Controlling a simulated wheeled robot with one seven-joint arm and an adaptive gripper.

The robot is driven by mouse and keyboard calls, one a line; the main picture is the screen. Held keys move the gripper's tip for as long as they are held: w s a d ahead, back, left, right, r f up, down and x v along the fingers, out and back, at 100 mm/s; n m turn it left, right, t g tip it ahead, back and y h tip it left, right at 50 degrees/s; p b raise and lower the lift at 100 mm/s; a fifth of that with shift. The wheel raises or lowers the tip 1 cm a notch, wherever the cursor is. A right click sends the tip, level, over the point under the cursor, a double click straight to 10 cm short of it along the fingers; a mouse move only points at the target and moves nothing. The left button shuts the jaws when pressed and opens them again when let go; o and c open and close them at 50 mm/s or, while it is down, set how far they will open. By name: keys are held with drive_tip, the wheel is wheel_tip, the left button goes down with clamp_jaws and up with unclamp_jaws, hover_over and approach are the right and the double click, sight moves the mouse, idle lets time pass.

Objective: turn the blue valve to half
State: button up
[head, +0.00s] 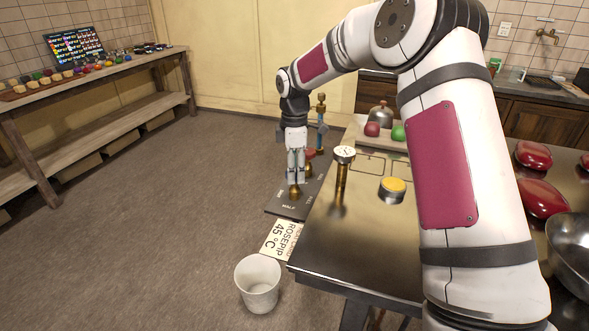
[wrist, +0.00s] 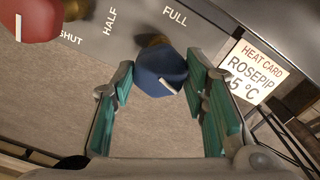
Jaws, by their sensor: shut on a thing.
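The blue valve (wrist: 160,73) is a blue knob on a brass stem, with a short white line on its face. It sits between the fingertips of my gripper (wrist: 158,75), which is shut on it. In the head view my gripper (head: 295,178) points down over the valve panel (head: 285,209) and its fingers hide the blue knob. The wrist view shows the panel words SHUT, HALF and FULL beside the knob; I cannot tell exactly which word the white line points to. The red valve (wrist: 30,18) stands at the upper left of the wrist view.
A heat card (wrist: 254,72) reading ROSEPIP lies near the valves. A white cup (head: 258,284) stands below on the floor side. The metal counter (head: 330,240) carries a gauge (head: 344,155) and a yellow-topped button (head: 393,188) close to my arm.

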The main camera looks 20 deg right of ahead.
drive_tip(key=shift+n, duration=1.5)
drive_tip(key=o, duration=1.1)
drive_tip(key=shift+o, duration=0.2)
wheel_tip(320, 180, up, 12)
